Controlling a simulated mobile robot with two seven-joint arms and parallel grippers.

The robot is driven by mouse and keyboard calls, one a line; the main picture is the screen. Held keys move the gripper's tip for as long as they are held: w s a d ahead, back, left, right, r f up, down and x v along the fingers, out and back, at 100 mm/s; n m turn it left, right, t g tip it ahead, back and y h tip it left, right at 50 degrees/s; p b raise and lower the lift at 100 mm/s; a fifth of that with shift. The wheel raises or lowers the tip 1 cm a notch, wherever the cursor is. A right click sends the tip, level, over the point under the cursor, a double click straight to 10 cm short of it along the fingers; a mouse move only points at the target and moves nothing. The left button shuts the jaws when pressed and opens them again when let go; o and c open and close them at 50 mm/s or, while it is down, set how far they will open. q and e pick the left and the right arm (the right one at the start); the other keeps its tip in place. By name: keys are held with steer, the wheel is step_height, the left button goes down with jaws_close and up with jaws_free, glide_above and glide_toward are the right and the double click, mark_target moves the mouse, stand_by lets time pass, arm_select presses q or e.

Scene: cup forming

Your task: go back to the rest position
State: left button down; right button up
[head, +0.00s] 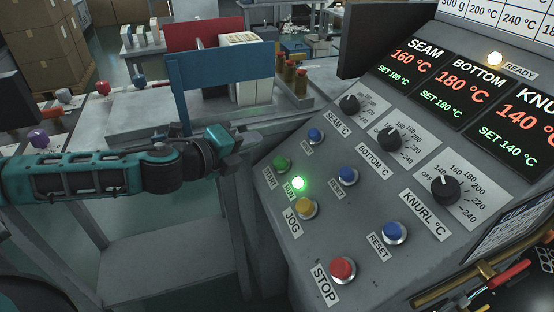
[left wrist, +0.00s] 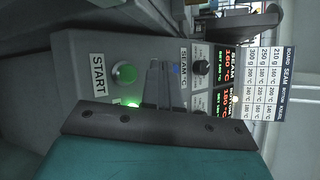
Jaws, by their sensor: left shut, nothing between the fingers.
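My left gripper (head: 247,139) reaches in from the left in the head view, shut and empty. It is just left of the sloped control panel (head: 300,245), above and left of the green START button (head: 282,163). In the left wrist view the closed fingers (left wrist: 156,78) point at the panel, beside the START button (left wrist: 125,73); contact cannot be told. The RUN lamp (head: 299,183) glows green. My right gripper is not in view.
The panel also has a yellow JOG button (head: 305,207), a red STOP button (head: 342,268) and temperature knobs (head: 389,138). The READY lamp (head: 495,58) is lit. A blue plate (head: 222,75) stands behind my gripper. Cardboard boxes (head: 45,45) are stacked far left.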

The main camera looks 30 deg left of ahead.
arm_select(q)
steer(key=s+d+f+n+g+y, duration=0.1)
steer(key=s+d+f+n+g, duration=0.45)
steer(key=s+f+n, duration=0.5)
steer(key=s+d+f+n+g+y, duration=0.1)
steer(key=s+d+f+n+g, duration=0.5)
steer(key=s+n, duration=0.65)
steer(key=w+d+f+m+t+h+p, duration=0.1)
steer(key=w+f+t, duration=0.6)
steer(key=f, duration=0.1)
steer(key=shift+d+f, duration=0.15)
steer(key=shift+d, duration=0.25)
steer(key=shift+t, duration=0.25)
